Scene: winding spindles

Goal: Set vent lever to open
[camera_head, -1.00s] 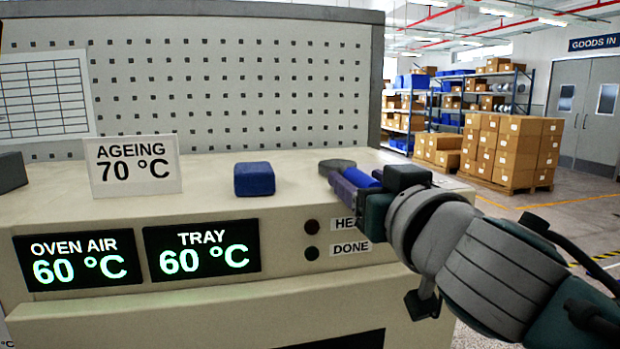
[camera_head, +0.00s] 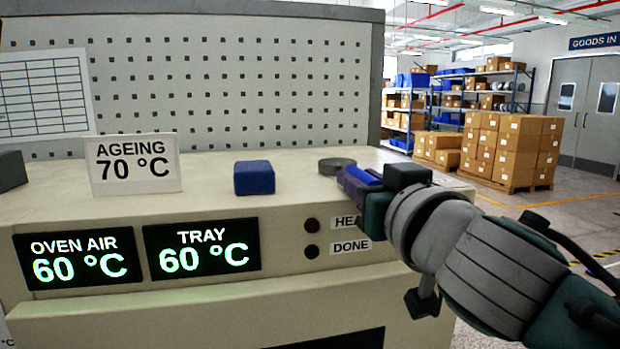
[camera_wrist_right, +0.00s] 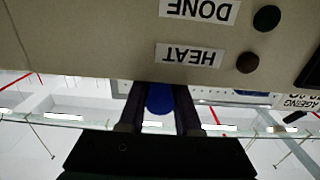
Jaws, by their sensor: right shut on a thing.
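The blue lever (camera_head: 364,176) is on top of the oven at its front right, next to a low grey round knob or hub (camera_head: 337,165). Whether the two join is hidden by my fingers. My right gripper (camera_head: 353,183) is shut on the blue lever. In the right wrist view the lever's rounded blue end (camera_wrist_right: 160,99) shows between the two dark fingers of the right gripper (camera_wrist_right: 160,108). No open or closed marking for the vent can be seen. My left gripper is not in view.
A blue block (camera_head: 254,178) and an "AGEING 70 °C" card (camera_head: 134,165) stand on the oven top (camera_head: 215,195). The oven air display (camera_head: 78,259) and tray display (camera_head: 202,248) both read 60 °C. Both the HEAT and DONE lamps (camera_head: 311,225) look dark.

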